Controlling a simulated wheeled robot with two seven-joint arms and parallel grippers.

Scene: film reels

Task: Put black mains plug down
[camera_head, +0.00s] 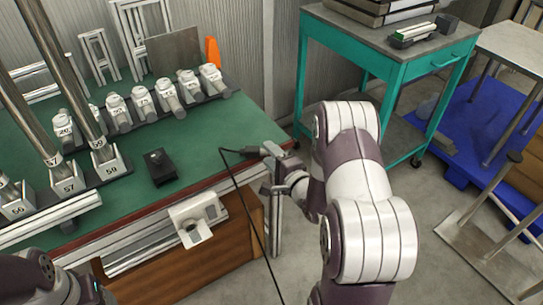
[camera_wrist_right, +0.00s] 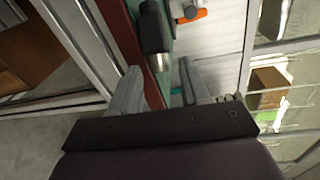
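The black mains plug (camera_head: 240,151) is at the right end of the green table, and its black cable (camera_head: 250,205) hangs down over the front edge. In the right wrist view the black body (camera_wrist_right: 154,28) with a silver end lies just beyond and between my fingertips, with gaps at both sides. My right gripper (camera_head: 272,152) is at the table's right corner, close beside the plug; its fingers (camera_wrist_right: 159,72) are apart and empty. Whether the plug rests fully on the table is hard to tell. My left arm shows only at the bottom left; its gripper is out of view.
A black box (camera_head: 160,167) lies on the green table (camera_head: 215,130). Numbered holders (camera_head: 118,108) with several metal cylinders stand behind it, and tall rods (camera_head: 75,85) at left. A white bracket (camera_head: 197,217) is on the table front. A teal cart (camera_head: 400,65) stands at right.

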